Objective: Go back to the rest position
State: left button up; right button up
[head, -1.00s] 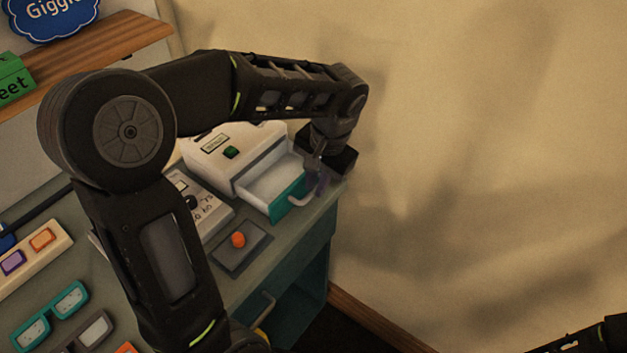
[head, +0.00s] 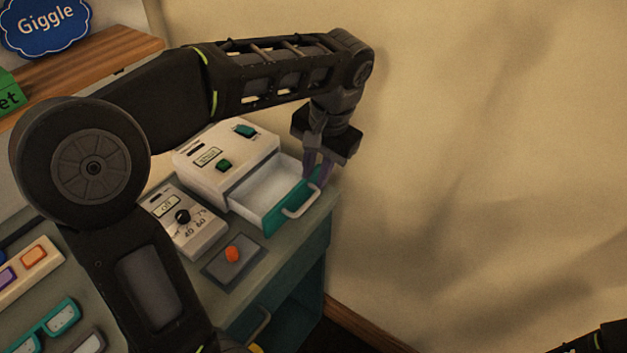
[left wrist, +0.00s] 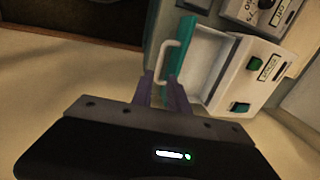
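My left gripper (head: 318,174) hangs fingers down above the right end of the open drawer's teal front (head: 278,212). The drawer (head: 270,190) is pulled out of a white box (head: 215,160) and looks empty. My right gripper is not in view; only a dark piece of my right arm shows at the bottom right corner of the head view.
A dial box (head: 190,225) and a pad with an orange button (head: 232,254) stand on the grey-green bench under my left arm. A wooden shelf (head: 80,60) is behind. The beige wall (head: 480,150) is close at right.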

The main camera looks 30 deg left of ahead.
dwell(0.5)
pick_arm(q)
jog(key=w+d+f+m+t+h, duration=0.1)
jog(key=w+d+f+t+h, duration=0.25)
jog(key=w+d, duration=0.45)
jog(key=d+f+t+h, duration=0.1)
jog(key=d+f, duration=0.4)
jog(key=f, duration=0.4)
jog(key=d+f+h, duration=0.2)
jog(key=d+f, duration=0.2)
jog(key=f, duration=0.4)
jog(key=s+d+f+n+g, duration=0.3)
jog(key=s+f+g, duration=0.1)
jog(key=s+f, duration=1.6)
jog(key=s, duration=0.3)
jog(key=shift+s+n, duration=0.3)
jog(key=shift+s, duration=0.1)
